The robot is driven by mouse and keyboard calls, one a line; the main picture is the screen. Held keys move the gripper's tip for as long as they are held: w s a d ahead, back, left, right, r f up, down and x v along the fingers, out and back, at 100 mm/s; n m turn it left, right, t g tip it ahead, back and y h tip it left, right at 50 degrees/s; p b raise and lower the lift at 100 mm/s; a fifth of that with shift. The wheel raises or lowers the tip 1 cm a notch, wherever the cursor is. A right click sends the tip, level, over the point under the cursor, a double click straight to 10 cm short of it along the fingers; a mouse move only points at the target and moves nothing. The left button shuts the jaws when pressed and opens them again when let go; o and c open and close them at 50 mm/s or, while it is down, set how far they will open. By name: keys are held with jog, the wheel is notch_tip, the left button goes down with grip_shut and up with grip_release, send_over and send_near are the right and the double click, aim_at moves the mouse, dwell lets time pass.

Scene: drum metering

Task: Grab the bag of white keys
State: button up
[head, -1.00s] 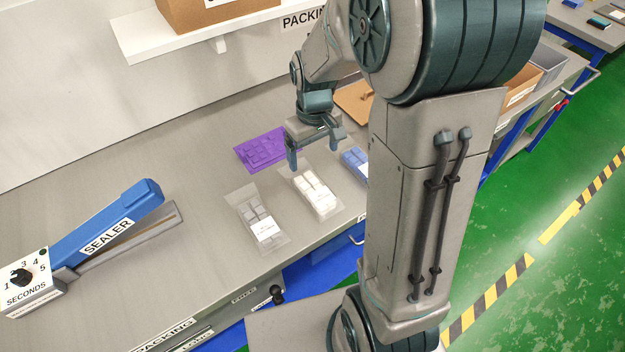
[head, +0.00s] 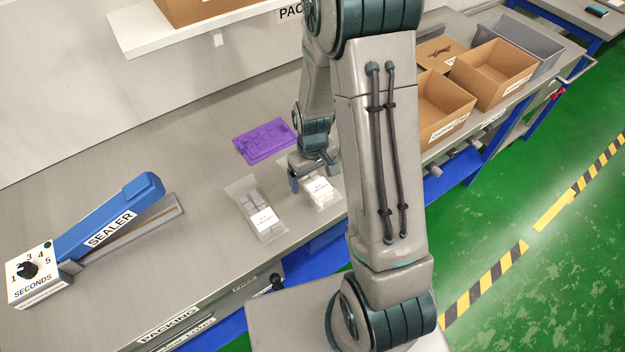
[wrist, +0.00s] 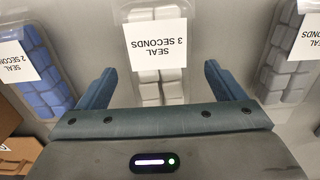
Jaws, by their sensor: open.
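The bag of white keys (head: 322,190) lies flat on the bench in the head view, partly hidden by my gripper. In the wrist view the bag of white keys (wrist: 150,88) shows between my fingers, with a label reading "SEAL 3 SECONDS". My gripper (head: 312,178) is open and low over this bag. In the wrist view the two fingers of my gripper (wrist: 157,80) stand on either side of the bag, apart from it. I cannot tell how far the fingertips are above the bench.
A bag of grey keys (head: 262,218) lies left of the white one. A bag of blue keys (wrist: 38,70) shows in the wrist view. A purple tray (head: 265,141) lies behind. The blue sealer (head: 105,218) stands at left; cardboard boxes (head: 490,72) stand at right.

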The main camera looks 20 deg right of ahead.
jog(key=shift+f, duration=0.95)
jog(key=shift+c, duration=0.3)
jog(key=c, duration=1.1)
jog(key=shift+c, duration=0.2)
jog(key=shift+r, duration=0.15)
